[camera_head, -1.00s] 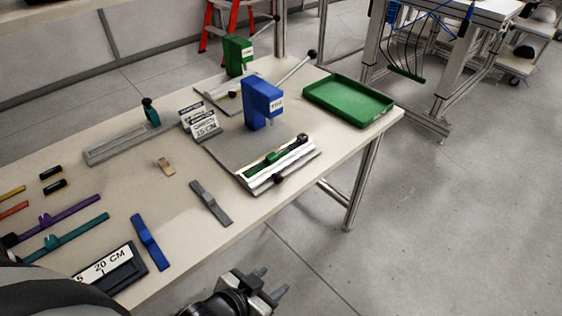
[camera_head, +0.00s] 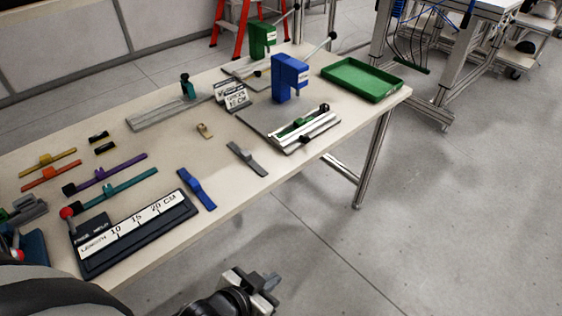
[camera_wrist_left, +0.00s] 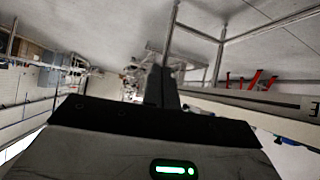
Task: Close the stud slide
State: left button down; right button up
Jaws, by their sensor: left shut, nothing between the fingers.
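A silver slide track (camera_head: 306,131) with a green piece (camera_head: 302,125) and dark knobs lies at the front edge of the grey base plate of the blue press (camera_head: 289,76). I take this track to be the stud slide; whether it is open or closed I cannot tell. My left gripper (camera_head: 272,284) is low at the bottom of the head view, off the table's front edge and well apart from the slide. Its fingers are shut and empty. They also show as a dark shape in the left wrist view (camera_wrist_left: 162,88). My right gripper is not in view.
A green tray (camera_head: 405,91) sits at the table's right end, with a green press (camera_head: 261,40) behind. A length gauge (camera_head: 135,232), a blue bar (camera_head: 196,189) and a grey bar (camera_head: 247,158) lie toward the front left.

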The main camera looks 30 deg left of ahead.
aim_at(300, 133)
jog(key=u, duration=0.3)
jog(key=k, duration=0.4)
jog(key=z, duration=1.4)
jog(key=i, duration=0.9)
jog(key=u, duration=0.8)
jog(key=i, duration=0.8)
jog(key=u, duration=0.9)
